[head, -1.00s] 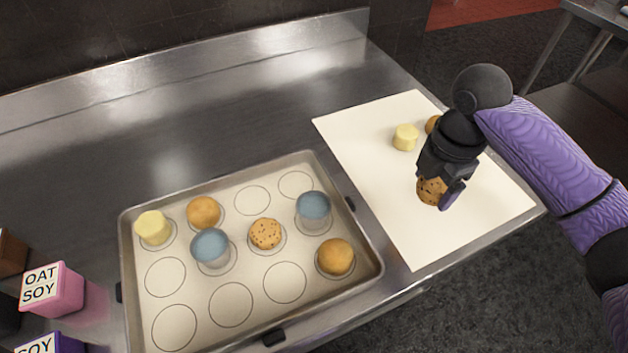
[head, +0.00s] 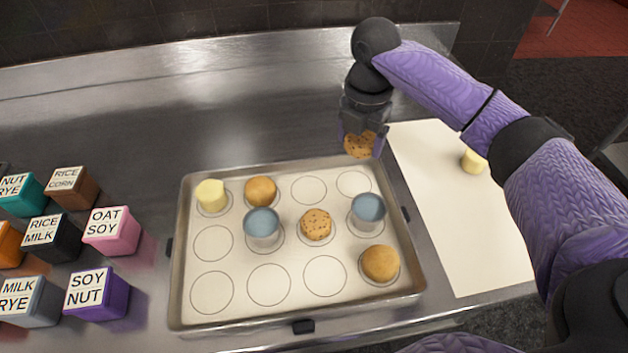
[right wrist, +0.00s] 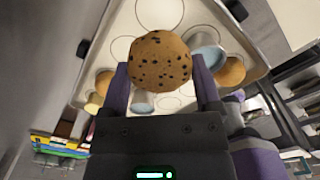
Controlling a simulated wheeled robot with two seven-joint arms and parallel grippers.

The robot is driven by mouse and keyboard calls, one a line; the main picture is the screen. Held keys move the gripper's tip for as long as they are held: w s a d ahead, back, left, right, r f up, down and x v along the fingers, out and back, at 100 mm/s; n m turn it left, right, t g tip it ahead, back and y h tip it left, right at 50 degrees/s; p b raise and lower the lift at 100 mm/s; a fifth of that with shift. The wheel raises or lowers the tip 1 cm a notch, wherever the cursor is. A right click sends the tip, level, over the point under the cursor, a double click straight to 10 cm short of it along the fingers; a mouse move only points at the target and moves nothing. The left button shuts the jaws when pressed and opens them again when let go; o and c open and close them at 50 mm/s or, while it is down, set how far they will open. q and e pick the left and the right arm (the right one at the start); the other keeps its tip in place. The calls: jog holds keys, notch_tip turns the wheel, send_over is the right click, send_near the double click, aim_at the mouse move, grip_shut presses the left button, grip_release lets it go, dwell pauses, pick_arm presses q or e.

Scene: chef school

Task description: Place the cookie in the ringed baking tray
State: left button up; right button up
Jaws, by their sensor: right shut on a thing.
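My right gripper (head: 361,143) is shut on a chocolate-chip cookie (head: 360,146), above the far right corner of the baking tray. The held cookie also shows in the right wrist view (right wrist: 160,60), between the two fingers. The ringed baking tray (head: 299,319) lies on the counter. In its rings stand a yellow piece (head: 211,195), a plain brown cookie (head: 260,191), two blue-topped pieces (head: 262,223) (head: 368,208), another chip cookie (head: 316,224) and a plain brown cookie (head: 380,263) at near right. Several rings are empty. My left gripper is not in view.
A cream sheet (head: 455,235) right of the tray holds a yellow piece (head: 473,162); my right arm covers part of it. Labelled cubes, such as the pink OAT SOY one (head: 111,231), stand at the left. The metal counter (head: 150,130) behind the tray is clear.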

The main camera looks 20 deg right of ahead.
aim_at(353, 185)
notch_tip(353, 185, down, 10)
jog(key=b, duration=0.3)
jog(key=shift+r, duration=0.15)
jog(key=o, duration=1.2)
notch_tip(353, 185, up, 12)
jog(key=p, duration=0.4)
jog(key=shift+f, duration=0.25)
jog(key=shift+r, duration=0.25)
